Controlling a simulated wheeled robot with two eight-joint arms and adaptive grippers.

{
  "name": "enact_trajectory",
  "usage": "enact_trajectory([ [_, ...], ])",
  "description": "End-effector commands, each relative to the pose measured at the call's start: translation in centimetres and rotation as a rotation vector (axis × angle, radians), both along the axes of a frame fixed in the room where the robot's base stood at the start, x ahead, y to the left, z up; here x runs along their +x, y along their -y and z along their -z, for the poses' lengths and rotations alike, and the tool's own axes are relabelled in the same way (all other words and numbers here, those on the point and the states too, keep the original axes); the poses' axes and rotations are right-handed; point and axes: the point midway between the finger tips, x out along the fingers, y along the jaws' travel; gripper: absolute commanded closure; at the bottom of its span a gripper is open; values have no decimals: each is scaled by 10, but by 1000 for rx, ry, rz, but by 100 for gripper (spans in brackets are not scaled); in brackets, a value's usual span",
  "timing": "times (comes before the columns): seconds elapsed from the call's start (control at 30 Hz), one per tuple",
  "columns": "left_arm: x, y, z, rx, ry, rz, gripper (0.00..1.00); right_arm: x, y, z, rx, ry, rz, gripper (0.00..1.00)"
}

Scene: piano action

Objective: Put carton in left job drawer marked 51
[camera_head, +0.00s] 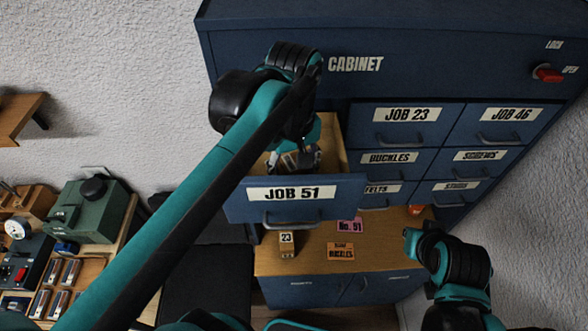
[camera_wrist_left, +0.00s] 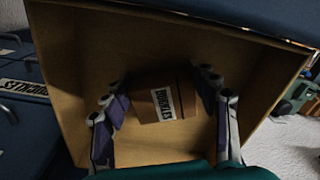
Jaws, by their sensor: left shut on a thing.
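The drawer marked JOB 51 (camera_head: 340,194) is pulled open at the left of the blue cabinet. My left gripper (camera_head: 297,160) is down inside it. The carton has a white label (camera_wrist_left: 163,103), hard to read. The drawer's wooden inside (camera_wrist_left: 85,65) surrounds it; I cannot tell whether the carton touches the floor. In the head view the arm and gripper mostly hide the carton. My right gripper (camera_head: 412,238) is over the lower counter's right side.
Closed drawers JOB 23 (camera_head: 405,127), JOB 46 (camera_head: 505,127) and several smaller ones sit to the right. A red knob (camera_head: 548,73) is at upper right. A small box marked 23 (camera_head: 287,244) and label cards (camera_head: 341,252) lie on the wooden counter (camera_head: 385,262). A side bench holds tools.

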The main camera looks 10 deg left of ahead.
Motion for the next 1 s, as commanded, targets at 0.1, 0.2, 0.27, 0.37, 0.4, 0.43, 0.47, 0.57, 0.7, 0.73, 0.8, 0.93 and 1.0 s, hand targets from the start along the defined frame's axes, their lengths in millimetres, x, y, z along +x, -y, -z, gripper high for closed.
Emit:
enact_trajectory([
  [0.1,0,0,1,0,0,0,69,0,0,1,0,0,0,100],
  [0.2,0,0,4,0,0,0,38,0,0,3,0,0,0,100],
  [0.27,0,0,3,0,0,0,22,0,0,2,0,0,0,100],
  [0.37,0,0,3,0,0,0,20,0,0,2,0,0,0,100],
  [0.4,0,0,3,0,0,0,20,0,0,2,0,0,0,100],
  [0.43,0,0,3,0,0,0,20,0,0,2,0,0,0,100],
  [0.47,0,0,3,0,0,0,20,0,0,2,0,0,0,100],
  [0.57,0,0,2,0,0,0,20,0,0,2,0,0,0,100],
  [0.7,0,0,-6,0,0,0,20,0,0,0,0,0,0,100],
  [0.73,0,0,-9,0,0,0,20,0,0,1,0,0,0,100],
  [0.8,0,0,-21,0,0,0,20,0,0,2,0,0,0,100],
  [0.93,1,0,-50,0,0,0,20,0,0,5,0,0,0,100],
  [1.0,0,0,-66,0,0,0,20,0,0,7,0,0,0,100],
])
